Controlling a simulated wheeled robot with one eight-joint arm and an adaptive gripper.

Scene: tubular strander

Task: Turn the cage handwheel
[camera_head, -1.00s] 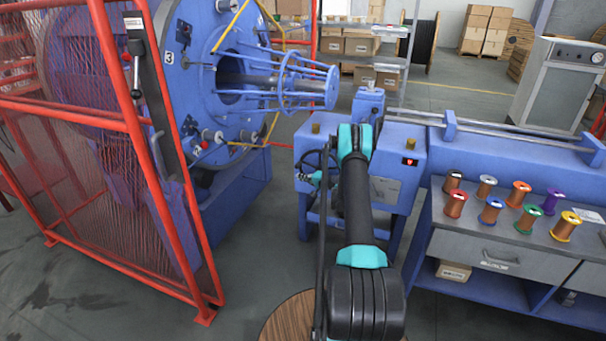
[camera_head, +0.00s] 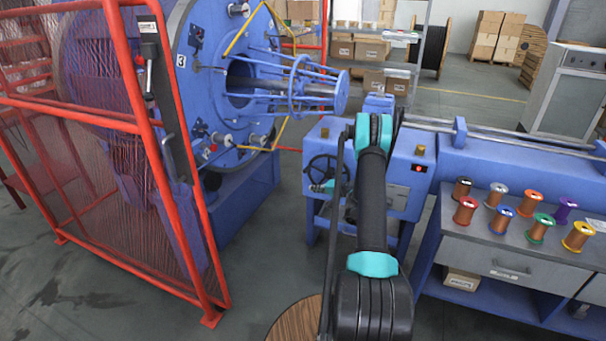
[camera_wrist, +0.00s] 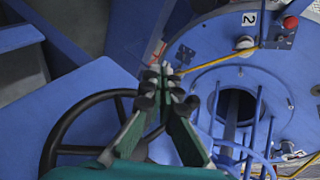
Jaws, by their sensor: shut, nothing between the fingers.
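A black spoked handwheel (camera_head: 322,170) is on the front of the blue machine block, left of my arm in the head view. In the wrist view its black rim (camera_wrist: 62,124) curves in from the lower left and passes behind my fingers. My gripper (camera_head: 315,187) is at the wheel's lower edge in the head view. In the wrist view my gripper (camera_wrist: 165,84) is shut, with its dark fingertips together and nothing between them. The fingers overlap the rim; I cannot tell whether they touch it. The blue cage disc (camera_head: 205,75) stands behind a red guard.
The red mesh guard (camera_head: 175,190) stands at the left. A bench (camera_head: 470,225) with several wire spools is at the right. A wooden reel top (camera_head: 295,318) is low in front. Blue cage rods (camera_head: 305,88) reach out above the block. Grey floor lies between guard and block.

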